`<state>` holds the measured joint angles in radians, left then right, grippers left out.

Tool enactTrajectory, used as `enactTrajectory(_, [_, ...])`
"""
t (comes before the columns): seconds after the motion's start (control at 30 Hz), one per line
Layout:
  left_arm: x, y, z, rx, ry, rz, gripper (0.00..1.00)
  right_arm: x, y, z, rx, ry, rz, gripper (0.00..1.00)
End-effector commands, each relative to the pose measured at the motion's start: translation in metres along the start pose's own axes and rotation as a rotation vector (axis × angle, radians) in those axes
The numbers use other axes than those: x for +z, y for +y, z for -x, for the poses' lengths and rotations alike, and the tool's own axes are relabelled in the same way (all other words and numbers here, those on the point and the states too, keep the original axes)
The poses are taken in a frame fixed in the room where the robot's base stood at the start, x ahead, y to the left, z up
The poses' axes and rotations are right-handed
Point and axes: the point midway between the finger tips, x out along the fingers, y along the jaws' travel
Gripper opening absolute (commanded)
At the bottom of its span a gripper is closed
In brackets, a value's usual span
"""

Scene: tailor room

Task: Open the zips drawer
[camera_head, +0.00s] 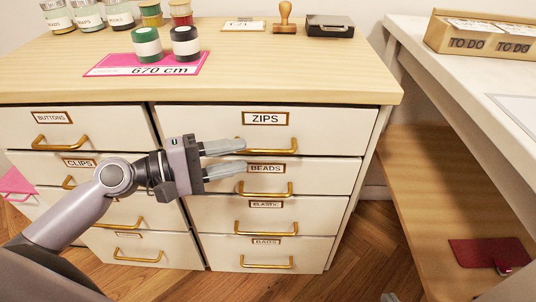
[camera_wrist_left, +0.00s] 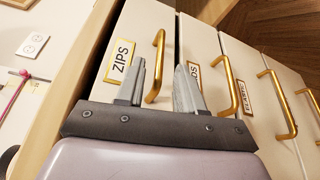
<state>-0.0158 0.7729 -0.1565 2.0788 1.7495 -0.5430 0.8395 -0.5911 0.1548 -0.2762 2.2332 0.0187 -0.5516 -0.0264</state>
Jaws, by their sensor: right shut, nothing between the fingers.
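The zips drawer (camera_head: 215,120) is the top right drawer of the white cabinet, with a ZIPS label (camera_head: 265,118) and a gold bar handle (camera_head: 275,151). It looks shut. My left gripper (camera_head: 243,157) is open in front of it, its fingers pointing right, one above the other. The upper fingertip covers the handle's left end. In the left wrist view the zips handle (camera_wrist_left: 158,65) shows between the two fingers; I cannot tell whether they touch it. A small grey tip (camera_head: 390,297) at the head view's bottom edge appears to be my shut right gripper; the rest is out of view.
The BEADS drawer (camera_head: 320,175) lies directly below, its handle (camera_head: 275,193) near the lower finger. Spools and jars stand on the wooden top (camera_head: 300,75). A white table (camera_head: 430,60) stands at right. The floor (camera_head: 365,240) before the cabinet is clear.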

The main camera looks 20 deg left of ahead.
Motion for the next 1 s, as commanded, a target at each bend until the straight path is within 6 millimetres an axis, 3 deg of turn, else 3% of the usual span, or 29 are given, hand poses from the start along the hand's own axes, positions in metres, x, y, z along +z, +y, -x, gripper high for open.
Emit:
enactTrajectory(0.43, [0.0,0.001,-0.054,0.002,0.001,-0.003,0.37,0.002,0.003,0.002,0.008,-0.014,-0.007,0.0])
enactTrajectory(0.87, [0.0,0.0,-0.063,0.0,0.001,-0.003,0.37,0.003,0.004,0.002,0.009,-0.015,-0.008,0.0])
enactTrajectory(1.0, [0.0,0.0,-0.063,0.0,0.001,-0.003,0.0,0.003,0.004,0.002,0.009,-0.015,-0.008,0.0])
